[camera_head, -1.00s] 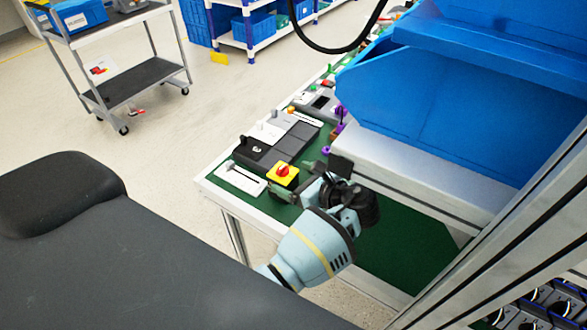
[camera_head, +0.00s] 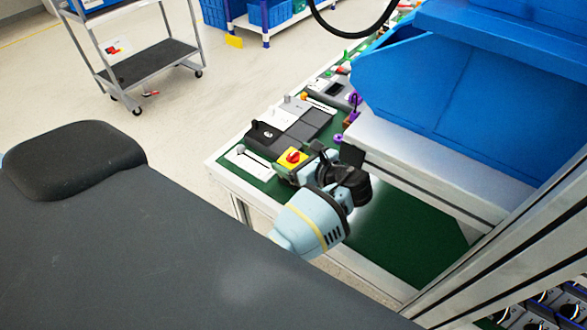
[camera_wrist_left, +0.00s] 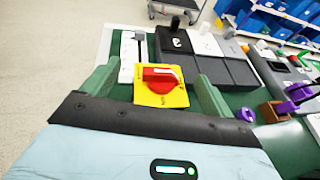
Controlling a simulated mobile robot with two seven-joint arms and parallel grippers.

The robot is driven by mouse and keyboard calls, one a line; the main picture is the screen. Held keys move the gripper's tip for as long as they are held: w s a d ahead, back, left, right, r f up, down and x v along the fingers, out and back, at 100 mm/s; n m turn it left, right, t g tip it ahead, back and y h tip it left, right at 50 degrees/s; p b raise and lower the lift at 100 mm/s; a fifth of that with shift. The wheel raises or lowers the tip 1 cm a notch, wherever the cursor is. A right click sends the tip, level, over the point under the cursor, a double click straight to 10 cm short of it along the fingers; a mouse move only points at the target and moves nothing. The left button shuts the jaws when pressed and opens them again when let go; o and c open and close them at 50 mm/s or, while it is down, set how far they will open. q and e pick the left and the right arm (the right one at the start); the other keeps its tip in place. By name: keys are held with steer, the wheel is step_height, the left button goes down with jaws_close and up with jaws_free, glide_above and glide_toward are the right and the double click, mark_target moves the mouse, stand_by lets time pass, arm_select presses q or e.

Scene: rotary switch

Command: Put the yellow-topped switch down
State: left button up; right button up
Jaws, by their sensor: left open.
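The yellow-topped switch (camera_head: 291,158) has a square yellow top with a red rotary knob. It stands upright near the left end of the green-topped bench (camera_head: 400,232), and its contact with the bench is hidden. In the left wrist view the switch (camera_wrist_left: 160,90) sits between the green fingers of my left gripper (camera_wrist_left: 158,92). The fingers are open on either side of it. In the head view my left gripper (camera_head: 306,166) is low over the bench, beside the switch, partly hidden by its own wrist. My right gripper is not in view.
A white slider device (camera_head: 248,163) lies left of the switch, and a black and grey box (camera_head: 275,136) stands behind it. Purple parts (camera_wrist_left: 292,98) lie to the right in the wrist view. A large blue bin (camera_head: 450,85) is at the right. Green surface is clear in front.

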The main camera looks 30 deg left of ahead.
arm_select(q)
steer(key=x, duration=0.3)
steer(key=c, duration=1.2)
steer(key=shift+c, duration=0.6)
